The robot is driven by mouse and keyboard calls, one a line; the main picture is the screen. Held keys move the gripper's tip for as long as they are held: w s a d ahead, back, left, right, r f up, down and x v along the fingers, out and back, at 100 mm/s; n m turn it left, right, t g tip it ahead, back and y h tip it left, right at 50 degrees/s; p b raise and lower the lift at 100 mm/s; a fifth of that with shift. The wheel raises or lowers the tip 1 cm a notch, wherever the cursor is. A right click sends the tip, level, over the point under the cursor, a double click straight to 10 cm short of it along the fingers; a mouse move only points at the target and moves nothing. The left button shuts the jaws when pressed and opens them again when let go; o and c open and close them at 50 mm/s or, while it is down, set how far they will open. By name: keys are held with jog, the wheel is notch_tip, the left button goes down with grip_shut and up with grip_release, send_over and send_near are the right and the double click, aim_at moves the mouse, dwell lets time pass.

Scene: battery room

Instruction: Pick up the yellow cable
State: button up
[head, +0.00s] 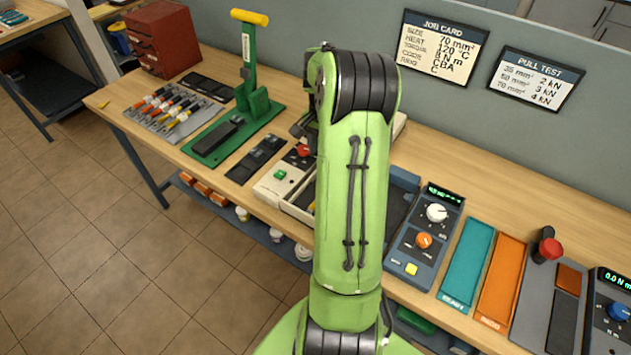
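Several short cables with orange, black and yellow colouring lie side by side on a grey rack (150,127) at the left of the bench in the head view. One of them, toward the right side of the rack, looks like the yellow cable (181,118). It is small here, so its exact ends are hard to tell. My green arm stands upright in the middle of the view, to the right of the rack and well apart from it. My gripper is hidden behind the arm, so its fingers and anything between them do not show.
A green press (252,90) with a yellow handle stands just right of the rack. A red drawer cabinet (163,40) stands behind it. A white machine (283,175) is partly behind my arm. A control box (425,235), teal tray (468,262) and orange tray (502,280) lie to the right.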

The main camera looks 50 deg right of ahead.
jog(key=f, duration=1)
jog(key=shift+s+d+f+b, duration=0.2)
jog(key=shift+s+d+b, duration=0.1)
jog(key=shift+b, duration=0.1)
jog(key=f, duration=0.6)
jog(key=shift+w, duration=0.2)
jog(key=shift+c, duration=0.4)
grip_shut()
